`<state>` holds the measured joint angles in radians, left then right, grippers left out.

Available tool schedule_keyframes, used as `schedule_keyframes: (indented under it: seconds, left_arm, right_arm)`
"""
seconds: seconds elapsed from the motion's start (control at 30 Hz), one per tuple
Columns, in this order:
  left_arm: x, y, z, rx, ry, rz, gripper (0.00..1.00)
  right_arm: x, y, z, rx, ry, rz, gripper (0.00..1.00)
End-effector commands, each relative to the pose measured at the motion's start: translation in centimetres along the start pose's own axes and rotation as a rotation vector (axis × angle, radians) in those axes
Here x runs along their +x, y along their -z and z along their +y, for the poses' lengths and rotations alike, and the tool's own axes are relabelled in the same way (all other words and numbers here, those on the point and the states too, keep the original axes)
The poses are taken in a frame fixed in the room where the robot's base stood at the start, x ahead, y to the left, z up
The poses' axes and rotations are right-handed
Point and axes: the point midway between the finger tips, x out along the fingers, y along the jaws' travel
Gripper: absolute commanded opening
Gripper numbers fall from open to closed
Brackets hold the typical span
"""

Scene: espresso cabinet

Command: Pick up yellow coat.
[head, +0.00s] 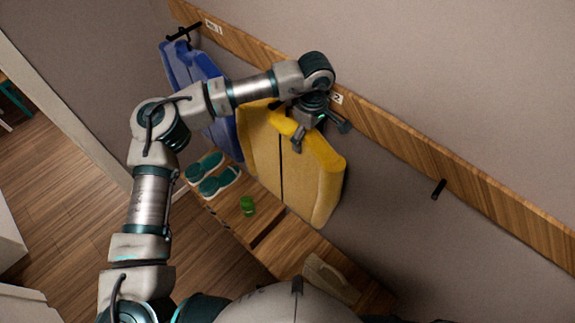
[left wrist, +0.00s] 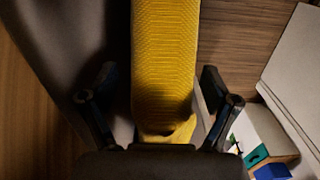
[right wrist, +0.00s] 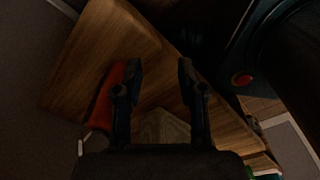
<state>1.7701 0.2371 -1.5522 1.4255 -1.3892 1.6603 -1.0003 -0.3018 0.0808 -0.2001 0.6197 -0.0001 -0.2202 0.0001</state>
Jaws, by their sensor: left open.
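The yellow coat (head: 320,190) hangs on the wall below the wooden hook rail, near the label 2. My left gripper (head: 320,138) is at the coat's upper part, open, with its fingers apart. In the left wrist view the coat (left wrist: 166,50) runs as a yellow strip between the two open fingers (left wrist: 158,78), with gaps at both sides. The coat's hook is hidden behind my left arm. My right gripper (right wrist: 159,68) shows only in the right wrist view, open and empty, its fingers apart above a wooden surface.
A blue coat (head: 182,62) hangs left of the yellow one. A bare hook (head: 439,188) is on the rail (head: 400,138) at the right. Green shoes (head: 220,182) and a small green object (head: 247,206) are on the wooden bench (head: 232,214) below. A red thing (right wrist: 108,98) lies near my right gripper.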

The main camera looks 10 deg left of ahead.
Motion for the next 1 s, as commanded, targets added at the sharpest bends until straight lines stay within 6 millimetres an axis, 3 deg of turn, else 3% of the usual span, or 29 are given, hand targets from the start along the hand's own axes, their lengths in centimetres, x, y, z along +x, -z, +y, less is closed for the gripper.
schedule_keyframes:
  seconds: [0.03, 0.07, 0.37, 1.0]
  left_arm:
    - [-0.02, -0.01, 0.0, 0.0, 0.0, 0.001, 0.82]
    - [-0.02, -0.03, 0.01, 0.0, 0.0, 0.001, 0.75]
    - [-0.01, -0.06, 0.1, 0.0, 0.002, 0.001, 0.0]
    - [-0.82, -0.5, -0.03, 0.001, 0.0, 0.002, 0.0]
  right_arm:
    - [0.01, 0.0, 0.01, 0.0, 0.0, 0.0, 0.4]
    - [0.01, 0.01, 0.01, 0.0, 0.0, 0.0, 0.4]
    - [0.01, 0.03, 0.01, 0.0, 0.0, 0.0, 0.4]
    - [-0.28, 0.2, 0.02, 0.0, 0.0, 0.002, 0.4]
